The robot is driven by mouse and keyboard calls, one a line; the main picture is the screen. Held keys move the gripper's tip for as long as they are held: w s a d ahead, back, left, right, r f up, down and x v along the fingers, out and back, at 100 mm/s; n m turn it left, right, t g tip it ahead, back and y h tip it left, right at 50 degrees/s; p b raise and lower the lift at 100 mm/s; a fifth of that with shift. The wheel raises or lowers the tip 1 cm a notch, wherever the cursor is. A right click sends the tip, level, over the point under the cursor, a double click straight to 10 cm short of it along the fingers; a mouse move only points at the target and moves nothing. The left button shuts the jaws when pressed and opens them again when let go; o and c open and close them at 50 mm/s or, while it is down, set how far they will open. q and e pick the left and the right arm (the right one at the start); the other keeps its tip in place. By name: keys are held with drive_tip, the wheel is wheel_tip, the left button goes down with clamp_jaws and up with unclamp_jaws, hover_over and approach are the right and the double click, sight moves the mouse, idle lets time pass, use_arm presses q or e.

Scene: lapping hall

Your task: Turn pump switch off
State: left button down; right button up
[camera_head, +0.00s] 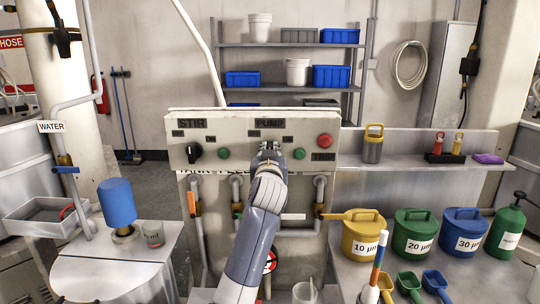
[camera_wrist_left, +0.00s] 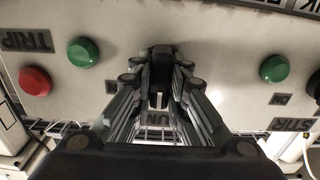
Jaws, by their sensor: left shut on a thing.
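The control panel (camera_head: 232,176) stands ahead, with a PUMP label (camera_head: 270,122) at its upper middle. My left gripper (camera_head: 268,148) is at the panel just below that label and hides the pump switch in the head view. In the left wrist view, its fingers (camera_wrist_left: 160,75) are closed around a dark knob, the pump switch (camera_wrist_left: 158,52). How far the switch is turned cannot be told. My right gripper is not in view.
A green button (camera_head: 299,154) and a red trip button (camera_head: 325,141) sit right of the gripper. The black stir switch (camera_head: 194,152) and another green button (camera_head: 223,154) sit left. Pipes with valves run below the panel. Lidded buckets (camera_head: 364,240) stand at right.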

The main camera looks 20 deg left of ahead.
use_arm(q)
drive_tip(key=c, duration=1.6)
unclamp_jaws()
drive_tip(key=shift+o, duration=0.2)
drive_tip(key=v, duration=1.2)
drive_tip(key=shift+f, duration=0.1)
